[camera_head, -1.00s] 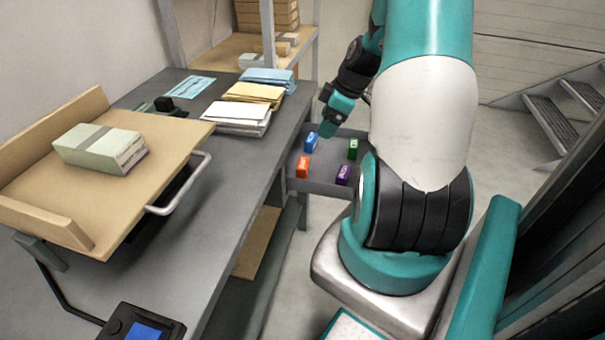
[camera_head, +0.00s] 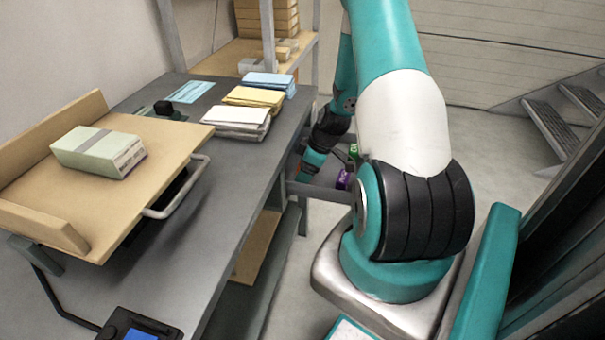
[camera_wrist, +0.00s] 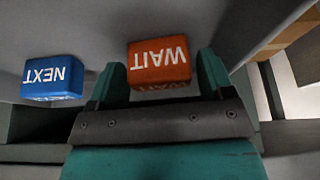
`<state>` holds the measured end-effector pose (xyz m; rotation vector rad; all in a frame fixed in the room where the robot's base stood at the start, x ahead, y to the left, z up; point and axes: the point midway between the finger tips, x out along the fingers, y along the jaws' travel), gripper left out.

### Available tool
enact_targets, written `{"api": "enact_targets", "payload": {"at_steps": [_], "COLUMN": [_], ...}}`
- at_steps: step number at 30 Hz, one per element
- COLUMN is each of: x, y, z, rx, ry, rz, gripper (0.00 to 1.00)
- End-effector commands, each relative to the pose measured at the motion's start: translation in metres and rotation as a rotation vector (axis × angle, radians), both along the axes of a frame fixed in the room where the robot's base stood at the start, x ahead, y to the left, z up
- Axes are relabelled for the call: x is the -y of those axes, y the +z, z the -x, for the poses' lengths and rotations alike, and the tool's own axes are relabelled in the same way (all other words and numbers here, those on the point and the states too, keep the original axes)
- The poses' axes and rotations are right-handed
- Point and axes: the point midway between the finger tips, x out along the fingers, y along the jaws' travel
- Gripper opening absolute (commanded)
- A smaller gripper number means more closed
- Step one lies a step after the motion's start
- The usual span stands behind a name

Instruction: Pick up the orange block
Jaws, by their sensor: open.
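The orange block (camera_wrist: 158,62) has "WAIT" in white on its face. In the wrist view it lies between the two fingertips of my gripper (camera_wrist: 160,75), which is open around it. A gap to the left finger is hard to judge; the right finger is close to the block. In the head view my gripper (camera_head: 308,172) is lowered into the grey drawer (camera_head: 330,194), and my arm hides the orange block there.
A blue block (camera_wrist: 52,77) marked "NEXT" lies just left of my left finger. A purple block (camera_head: 344,179) and a green block (camera_head: 353,151) are in the drawer's right part. Drawer walls and the desk (camera_head: 240,180) edge are close by.

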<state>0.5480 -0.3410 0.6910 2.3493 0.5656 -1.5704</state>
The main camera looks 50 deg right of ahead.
Motion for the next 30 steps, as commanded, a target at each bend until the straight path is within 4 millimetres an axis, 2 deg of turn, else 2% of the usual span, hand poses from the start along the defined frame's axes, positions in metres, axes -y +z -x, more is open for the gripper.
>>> {"api": "enact_targets", "payload": {"at_steps": [3,10,11,15,16,25,30], "x": [-0.002,-0.002,-0.002,-0.002,-0.002,-0.002,-0.001], "y": [-0.011,-0.012,-0.012,-0.012,-0.012,-0.010,0.002], "z": [-0.004,-0.005,-0.005,-0.005,-0.005,-0.005,-0.004], "rx": [0.000,0.001,0.001,0.001,0.001,0.001,0.002], "ry": [0.001,0.001,0.001,0.001,0.001,0.000,-0.002], "rz": [0.000,0.001,0.001,0.001,0.001,0.002,0.002], "gripper": [0.74,0.74,0.72,0.40,0.38,0.38,0.38]}}
